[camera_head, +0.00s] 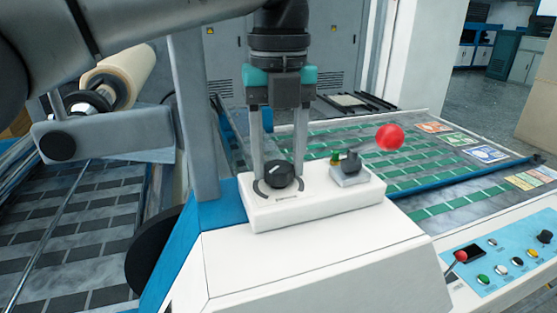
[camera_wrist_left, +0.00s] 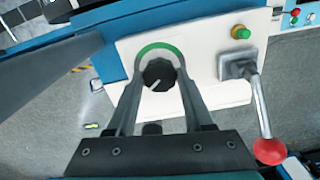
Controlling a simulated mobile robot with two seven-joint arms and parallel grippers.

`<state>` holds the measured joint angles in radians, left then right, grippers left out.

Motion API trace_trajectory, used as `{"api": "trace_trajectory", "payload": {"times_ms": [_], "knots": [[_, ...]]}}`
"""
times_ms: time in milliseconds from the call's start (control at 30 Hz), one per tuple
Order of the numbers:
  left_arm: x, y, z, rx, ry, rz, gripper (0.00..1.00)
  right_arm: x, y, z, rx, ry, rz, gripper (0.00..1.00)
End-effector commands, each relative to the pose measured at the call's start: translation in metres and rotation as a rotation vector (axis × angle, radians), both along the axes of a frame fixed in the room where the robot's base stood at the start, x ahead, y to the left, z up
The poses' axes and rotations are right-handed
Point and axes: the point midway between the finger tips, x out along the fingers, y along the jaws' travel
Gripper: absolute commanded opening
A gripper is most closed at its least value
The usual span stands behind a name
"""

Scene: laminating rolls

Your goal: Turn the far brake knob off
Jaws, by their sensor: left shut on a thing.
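The black brake knob (camera_head: 281,175) sits on top of a white control box (camera_head: 318,214) in the head view. In the left wrist view the knob (camera_wrist_left: 158,75) shows a white pointer line and a green arc on the panel around its far side. My left gripper (camera_head: 279,170) points down from above, with its two grey fingers on either side of the knob. It is shut on the knob. The fingers hide part of the dial markings. My right gripper is not in view.
A lever with a red ball (camera_head: 390,137) and a green button (camera_wrist_left: 241,32) stand beside the knob on the same box. A blue panel with several buttons (camera_head: 500,268) is at the lower right. A cream roll (camera_head: 120,72) is at the left, beside a grey post (camera_head: 193,120).

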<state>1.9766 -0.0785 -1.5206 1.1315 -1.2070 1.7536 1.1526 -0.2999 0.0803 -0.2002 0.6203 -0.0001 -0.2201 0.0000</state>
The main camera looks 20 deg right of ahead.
Motion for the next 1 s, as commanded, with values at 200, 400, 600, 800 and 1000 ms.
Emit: {"api": "trace_trajectory", "payload": {"times_ms": [200, 400, 600, 800, 1000], "knots": [[0.0007, -0.0002, 0.0013, -0.002, -0.004, 0.100, 0.00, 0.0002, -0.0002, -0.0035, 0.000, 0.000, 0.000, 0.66], [0.0008, -0.0001, 0.0017, -0.002, -0.005, 0.143, 0.00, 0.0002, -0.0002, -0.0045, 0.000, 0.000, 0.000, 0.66], [0.0009, -0.0001, 0.0018, -0.003, -0.005, 0.156, 0.00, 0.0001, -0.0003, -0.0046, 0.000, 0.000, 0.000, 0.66], [0.0010, 0.0000, 0.0019, -0.003, -0.005, 0.156, 0.00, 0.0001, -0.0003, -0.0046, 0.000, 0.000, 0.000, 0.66], [0.0008, 0.0000, 0.0015, -0.003, -0.003, 0.154, 0.68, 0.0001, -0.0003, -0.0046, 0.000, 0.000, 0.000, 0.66]]}}
